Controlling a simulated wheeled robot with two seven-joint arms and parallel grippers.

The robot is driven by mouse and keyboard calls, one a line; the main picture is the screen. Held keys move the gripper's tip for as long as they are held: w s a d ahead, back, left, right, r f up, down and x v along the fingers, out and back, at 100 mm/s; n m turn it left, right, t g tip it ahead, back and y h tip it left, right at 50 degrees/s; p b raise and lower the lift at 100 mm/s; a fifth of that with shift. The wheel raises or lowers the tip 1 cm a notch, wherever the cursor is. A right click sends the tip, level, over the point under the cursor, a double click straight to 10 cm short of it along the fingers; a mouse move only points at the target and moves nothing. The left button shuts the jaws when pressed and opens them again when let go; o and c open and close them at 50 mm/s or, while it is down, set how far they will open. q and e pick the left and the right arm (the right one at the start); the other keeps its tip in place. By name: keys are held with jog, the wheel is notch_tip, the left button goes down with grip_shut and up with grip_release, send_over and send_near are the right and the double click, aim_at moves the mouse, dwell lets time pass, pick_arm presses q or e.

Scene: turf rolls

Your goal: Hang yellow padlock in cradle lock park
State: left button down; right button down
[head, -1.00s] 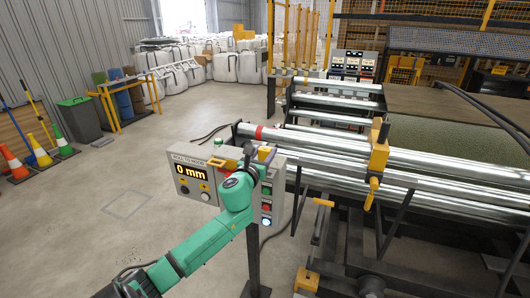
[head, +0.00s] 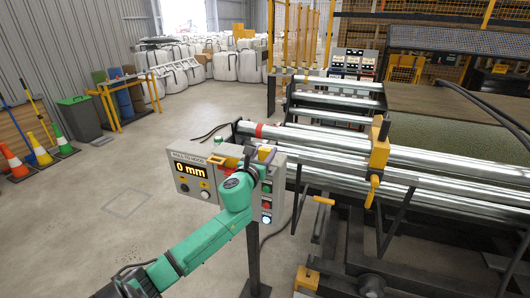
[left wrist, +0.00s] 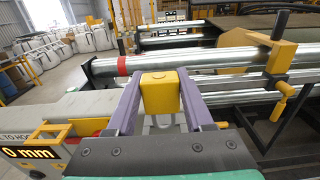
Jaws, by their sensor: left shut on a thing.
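The yellow padlock (left wrist: 160,92) is between the two purple fingers of my left gripper (left wrist: 160,100) in the left wrist view. Its body is at the far side and its grey shackle is on the side towards the camera. The fingers are shut on it. In the head view my left gripper (head: 264,155) is at the top right of the grey control box, where a little yellow shows between the fingers. I cannot tell for sure which part is the cradle lock park. My right gripper is not in view.
The control box (head: 182,187) reads 0 mm and has a yellow bracket (head: 222,161) on top. Behind it lie long steel rollers (head: 330,140) with a yellow clamp and handle (head: 379,155). Open floor (head: 130,165) lies to the left.

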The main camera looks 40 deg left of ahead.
pick_arm(q)
jog(key=shift+f+b, duration=1.7)
jog(key=shift+f, duration=0.35)
jog(key=shift+c, duration=1)
grip_release()
jog(key=b+v, duration=0.2)
jog(key=v, duration=1.2)
jog(key=shift+s, duration=0.3)
jog(key=shift+d, duration=0.15)
